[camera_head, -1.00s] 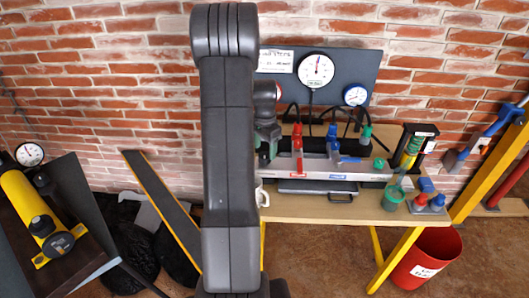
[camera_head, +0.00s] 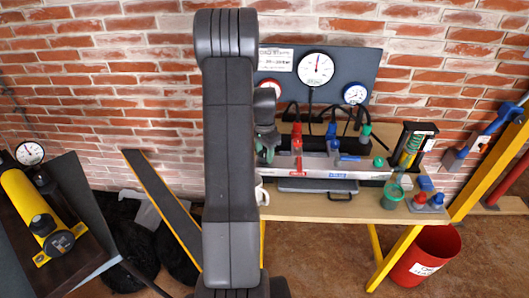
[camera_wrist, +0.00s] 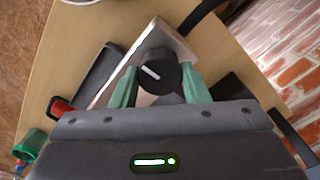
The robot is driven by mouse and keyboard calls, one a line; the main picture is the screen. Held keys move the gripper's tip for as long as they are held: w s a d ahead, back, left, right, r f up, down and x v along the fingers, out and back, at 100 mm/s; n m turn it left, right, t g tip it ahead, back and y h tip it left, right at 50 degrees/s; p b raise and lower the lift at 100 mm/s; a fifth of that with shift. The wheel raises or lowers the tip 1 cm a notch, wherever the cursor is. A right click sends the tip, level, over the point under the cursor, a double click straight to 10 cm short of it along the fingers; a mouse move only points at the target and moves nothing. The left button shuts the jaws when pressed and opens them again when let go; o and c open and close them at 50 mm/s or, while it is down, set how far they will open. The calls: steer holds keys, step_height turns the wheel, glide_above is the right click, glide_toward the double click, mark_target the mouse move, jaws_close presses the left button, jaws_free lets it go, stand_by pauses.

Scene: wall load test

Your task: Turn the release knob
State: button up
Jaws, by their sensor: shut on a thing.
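A round black knob (camera_wrist: 158,72) with a white line across its top sits near the end of a pale metal block (camera_wrist: 120,83) in the wrist view. The line runs at a slant. My gripper (camera_wrist: 160,82) has its two green fingers on either side of the knob, shut on it. In the head view my gripper (camera_head: 267,146) shows only in part at the left end of the silver manifold (camera_head: 318,165). My dark arm stands in front, and the knob is hidden there.
Red (camera_head: 297,138) and blue (camera_head: 331,138) valve handles stand along the manifold on the wooden table (camera_head: 290,207). Hoses and gauges (camera_head: 316,69) are behind. A green cup (camera_head: 392,197) is at the right front. A red bin (camera_head: 425,262) stands below.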

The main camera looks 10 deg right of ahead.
steer(key=shift+n, duration=0.3)
steer(key=n+b, duration=0.1)
steer(key=n, duration=0.2)
steer(key=shift+f+n+b, duration=0.1)
steer(key=shift+n+b, duration=0.2)
steer(key=shift+b, duration=0.05)
steer(key=n+b, duration=0.1)
steer(key=n, duration=0.3)
steer(key=shift+n, duration=0.3)
steer(key=n+b, duration=0.1)
steer(key=n, duration=0.8)
steer(key=o, duration=1)
